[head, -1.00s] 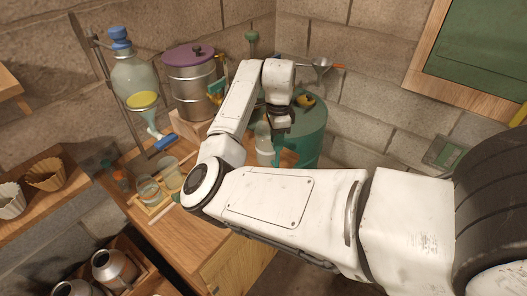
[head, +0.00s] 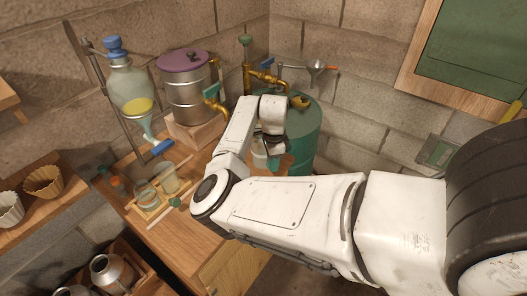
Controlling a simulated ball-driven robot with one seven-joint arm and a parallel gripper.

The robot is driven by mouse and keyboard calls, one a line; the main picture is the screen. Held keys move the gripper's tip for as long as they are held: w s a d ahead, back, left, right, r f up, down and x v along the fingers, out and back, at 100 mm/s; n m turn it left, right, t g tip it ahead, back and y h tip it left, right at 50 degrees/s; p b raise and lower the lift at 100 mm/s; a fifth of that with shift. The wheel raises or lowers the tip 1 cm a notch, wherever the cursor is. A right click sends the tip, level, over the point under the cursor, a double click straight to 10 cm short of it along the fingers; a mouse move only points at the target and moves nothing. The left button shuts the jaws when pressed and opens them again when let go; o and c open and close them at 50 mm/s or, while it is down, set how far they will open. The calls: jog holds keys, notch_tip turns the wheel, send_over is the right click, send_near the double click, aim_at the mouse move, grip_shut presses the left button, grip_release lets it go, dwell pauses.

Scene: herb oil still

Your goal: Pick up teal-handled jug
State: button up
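My gripper (head: 274,147) points down over the right end of the wooden bench, in front of the large green drum (head: 304,130). Its fingers are dark, small and partly hidden by the wrist, so whether they are open or shut does not show. A pale, see-through vessel (head: 260,158) stands just under and left of the gripper, mostly covered by my arm. It may be the teal-handled jug, but its handle cannot be made out. Whether the fingers touch it cannot be told.
A purple-lidded metal pot (head: 186,88) stands on a wooden block with brass pipework beside it. A glass separating flask (head: 131,92) hangs at the left above glass beakers (head: 147,195) on a wooden rack. Metal cans (head: 112,272) sit lower left. Walls close off the back.

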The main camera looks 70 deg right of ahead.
grip_shut()
jog(key=shift+r, duration=0.2)
dwell(0.3)
